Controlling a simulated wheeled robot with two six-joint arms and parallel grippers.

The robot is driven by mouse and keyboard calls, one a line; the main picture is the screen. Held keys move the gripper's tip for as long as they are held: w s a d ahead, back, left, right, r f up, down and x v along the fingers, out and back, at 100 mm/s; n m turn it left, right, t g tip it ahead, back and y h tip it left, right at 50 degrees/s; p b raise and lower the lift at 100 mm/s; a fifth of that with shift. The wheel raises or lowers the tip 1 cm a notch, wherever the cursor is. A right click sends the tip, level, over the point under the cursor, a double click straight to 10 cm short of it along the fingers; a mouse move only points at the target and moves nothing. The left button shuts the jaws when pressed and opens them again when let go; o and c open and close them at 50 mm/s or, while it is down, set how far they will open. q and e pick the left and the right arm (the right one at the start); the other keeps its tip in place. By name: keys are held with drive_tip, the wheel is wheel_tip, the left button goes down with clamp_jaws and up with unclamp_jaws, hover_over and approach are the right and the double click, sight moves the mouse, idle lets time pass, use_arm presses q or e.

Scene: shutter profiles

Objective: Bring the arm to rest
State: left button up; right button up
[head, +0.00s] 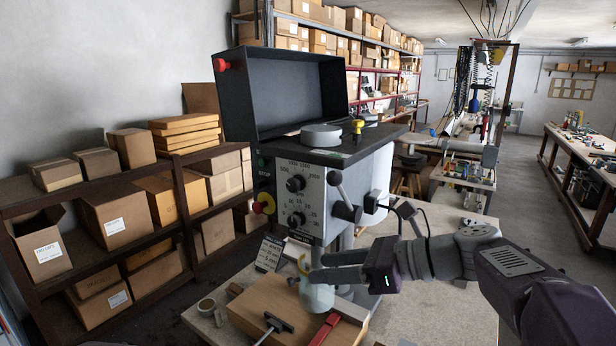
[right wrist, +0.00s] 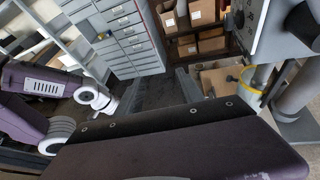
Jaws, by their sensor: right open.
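My right arm comes in from the right in the head view. Its gripper (head: 318,268) is open, with two grey fingers pointing left beside the drill press's lower column and spindle area. I see nothing held between them. The drill press (head: 297,205) has a grey dialled front, a black open lid and a lever knob.
A wooden block (head: 272,300) with a clamp handle and a red-handled tool (head: 325,328) lies on the bench below my gripper. Shelves of cardboard boxes (head: 105,215) line the left. Bench right of the press looks clear.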

drive_tip(key=s+d+f+n+g+h+b, duration=0.1)
drive_tip(key=s+f+n+g+h+b, duration=0.2)
drive_tip(key=f, duration=0.9)
drive_tip(key=s+f+n+g+h, duration=0.1)
drive_tip(key=s+f+n+h, duration=0.3)
drive_tip(key=f, duration=0.8)
use_arm(q)
drive_tip(key=f, duration=0.4)
drive_tip(key=shift+w+f, duration=0.3)
drive_tip(key=shift+w, duration=0.05)
use_arm(e)
drive_tip(key=s+d+f+n+h, duration=0.2)
drive_tip(key=s+d+f+n, duration=0.1)
drive_tip(key=d+f+n, duration=0.3)
drive_tip(key=s+d+f+n+h, duration=0.3)
drive_tip(key=d+f+n, duration=0.2)
drive_tip(key=n, duration=0.5)
drive_tip(key=shift+s+d+f+h, duration=0.3)
drive_tip(key=shift+d+f, duration=0.1)
drive_tip(key=shift+d, duration=0.45)
use_arm(q)
drive_tip(key=shift+s, duration=0.1)
